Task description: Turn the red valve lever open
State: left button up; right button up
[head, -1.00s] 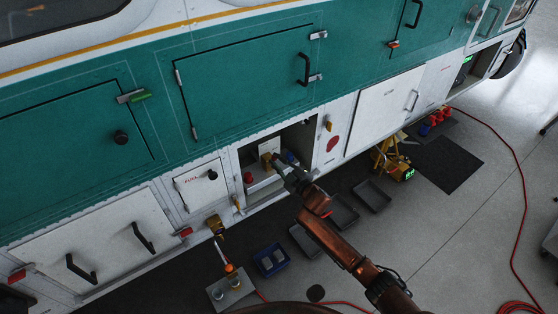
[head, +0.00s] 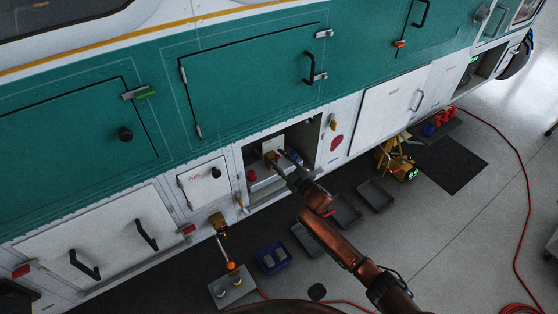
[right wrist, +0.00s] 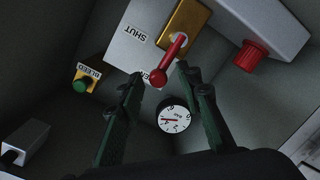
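The red valve lever (right wrist: 171,56) shows in the right wrist view. It runs from a pivot on a brass block (right wrist: 184,20) to a round red end, which lies beside a partly hidden label ending in "EN". A "SHUT" label (right wrist: 134,34) is farther up the white plate (right wrist: 150,25). My right gripper (right wrist: 159,74) is open, with one finger on each side of the lever's end; I cannot tell whether either touches it. In the head view my right gripper (head: 283,166) reaches into the open compartment and hides the lever. My left gripper is not in view.
A pressure gauge (right wrist: 174,119), a green bleed button (right wrist: 80,86) and a red knob (right wrist: 251,56) are near the lever. The compartment (head: 244,172) has close walls. Grey trays (head: 375,196), a blue bin (head: 271,257) and a yellow stand (head: 393,160) are outside.

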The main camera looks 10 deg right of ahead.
jog(key=shift+s+d, duration=0.1)
jog(key=v, duration=1.1)
jog(key=shift+s, duration=0.35)
jog(key=shift+d, duration=0.15)
